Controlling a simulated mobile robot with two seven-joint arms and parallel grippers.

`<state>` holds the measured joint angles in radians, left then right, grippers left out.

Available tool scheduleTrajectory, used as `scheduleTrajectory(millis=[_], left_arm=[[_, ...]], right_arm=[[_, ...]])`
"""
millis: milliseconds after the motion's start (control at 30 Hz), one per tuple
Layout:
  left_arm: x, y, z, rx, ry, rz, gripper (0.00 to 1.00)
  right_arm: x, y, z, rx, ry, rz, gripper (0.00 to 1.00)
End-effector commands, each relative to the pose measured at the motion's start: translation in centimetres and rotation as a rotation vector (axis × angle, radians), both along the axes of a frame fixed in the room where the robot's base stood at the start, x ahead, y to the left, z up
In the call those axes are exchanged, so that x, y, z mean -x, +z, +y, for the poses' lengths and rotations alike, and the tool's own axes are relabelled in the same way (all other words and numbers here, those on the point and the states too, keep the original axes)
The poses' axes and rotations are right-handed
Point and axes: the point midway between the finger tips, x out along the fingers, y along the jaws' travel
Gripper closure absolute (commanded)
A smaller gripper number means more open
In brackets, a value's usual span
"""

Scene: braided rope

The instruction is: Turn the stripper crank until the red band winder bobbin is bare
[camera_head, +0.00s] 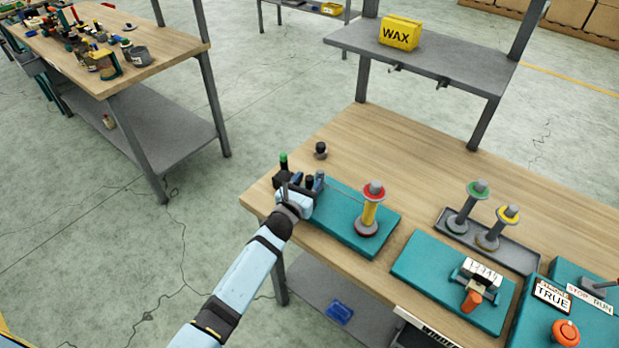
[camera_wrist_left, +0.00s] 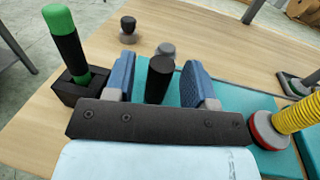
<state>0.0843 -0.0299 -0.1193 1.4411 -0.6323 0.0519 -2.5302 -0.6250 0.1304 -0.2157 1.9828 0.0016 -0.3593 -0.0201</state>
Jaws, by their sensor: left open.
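The red band winder bobbin (camera_head: 369,213) stands upright on a teal base plate (camera_head: 345,235), with red flanges and yellow rope still wound on its core. It shows at the right edge of the left wrist view (camera_wrist_left: 298,116). A black upright cylinder (camera_wrist_left: 160,78), which looks like the stripper crank's handle, stands between the blue fingers of my left gripper (camera_wrist_left: 163,80). The gripper is open, with a gap visible on both sides of the handle. In the head view my left gripper (camera_head: 305,184) is at the plate's left end and hides most of the crank. My right gripper is not in view.
A green-handled tool (camera_wrist_left: 62,45) stands in a black holder just left of my left gripper. A black knob on a grey foot (camera_head: 320,150) stands behind. To the right are a tray (camera_head: 510,250) with green and yellow bobbins, a counter (camera_head: 482,270) and an orange-red button (camera_head: 566,332).

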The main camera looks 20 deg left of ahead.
Motion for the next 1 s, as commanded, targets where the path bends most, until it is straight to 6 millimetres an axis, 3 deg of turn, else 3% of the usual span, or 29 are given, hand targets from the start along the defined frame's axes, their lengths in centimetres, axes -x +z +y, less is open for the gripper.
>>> scheduleTrajectory(millis=[400, 433, 633, 1000], left_arm=[[-1.06, -0.01, -0.21, 0.001, 0.0, 0.0, 0.5], [-1.05, -0.02, -0.21, 0.001, 0.0, 0.0, 0.52], [-1.04, -0.01, -0.2, 0.001, 0.0, 0.0, 0.98], [-1.12, 0.03, 0.16, -0.005, -0.046, 0.0, 0.98]], right_arm=[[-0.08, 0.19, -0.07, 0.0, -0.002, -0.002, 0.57], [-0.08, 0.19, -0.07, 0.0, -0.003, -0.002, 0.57], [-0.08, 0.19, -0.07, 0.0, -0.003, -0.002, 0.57], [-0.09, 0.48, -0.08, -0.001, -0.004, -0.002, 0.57]])
